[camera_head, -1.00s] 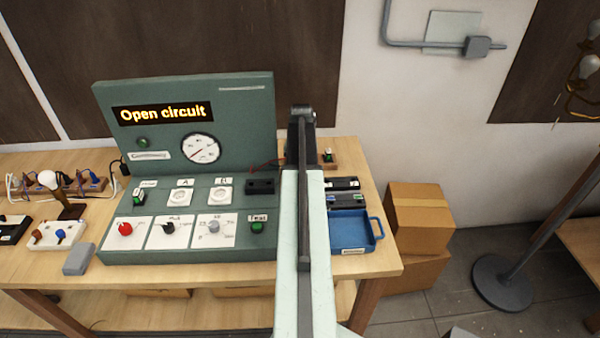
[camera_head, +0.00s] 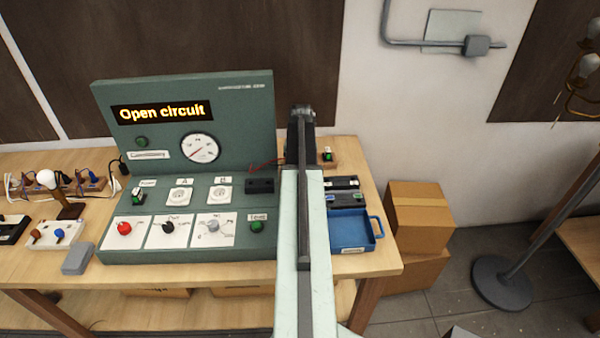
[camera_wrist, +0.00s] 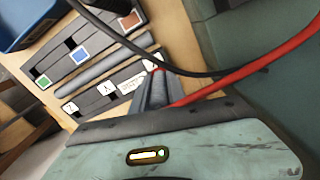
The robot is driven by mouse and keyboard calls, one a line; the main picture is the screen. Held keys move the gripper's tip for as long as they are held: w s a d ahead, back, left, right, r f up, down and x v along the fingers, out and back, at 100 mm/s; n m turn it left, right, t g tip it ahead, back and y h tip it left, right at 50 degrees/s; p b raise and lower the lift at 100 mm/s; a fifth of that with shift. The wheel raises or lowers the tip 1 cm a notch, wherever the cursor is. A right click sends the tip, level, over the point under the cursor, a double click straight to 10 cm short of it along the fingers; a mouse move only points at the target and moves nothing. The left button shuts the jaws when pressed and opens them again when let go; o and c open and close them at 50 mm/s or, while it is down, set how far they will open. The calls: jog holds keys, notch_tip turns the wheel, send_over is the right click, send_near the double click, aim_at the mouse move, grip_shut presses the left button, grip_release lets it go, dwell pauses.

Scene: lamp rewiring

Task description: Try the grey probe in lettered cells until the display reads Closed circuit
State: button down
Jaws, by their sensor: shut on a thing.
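The display (camera_head: 162,112) on the green test panel reads "Open circuit". In the wrist view my gripper (camera_wrist: 155,88) is shut on the grey probe, which is mostly hidden between the grey fingers. A red lead (camera_wrist: 255,68) runs from beside the fingers to the upper right. The fingertips are close to the dark strip of lettered cells (camera_wrist: 90,97), at its right end by a white label. Labels Z and Y are readable on that strip. Contact between the probe and a cell cannot be told. In the head view my arm hides the gripper.
A blue tray (camera_head: 350,230) stands at the table's right edge. A black cable (camera_wrist: 140,50) crosses the wrist view. The panel carries a gauge (camera_head: 200,148), knobs and sockets A and B.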

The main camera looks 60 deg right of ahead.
jog(key=shift+f+b, duration=0.5)
jog(key=c, duration=1.2)
grip_release()
jog(key=shift+c, duration=0.2)
notch_tip(320, 180, up, 8)
jog(key=p, duration=0.8)
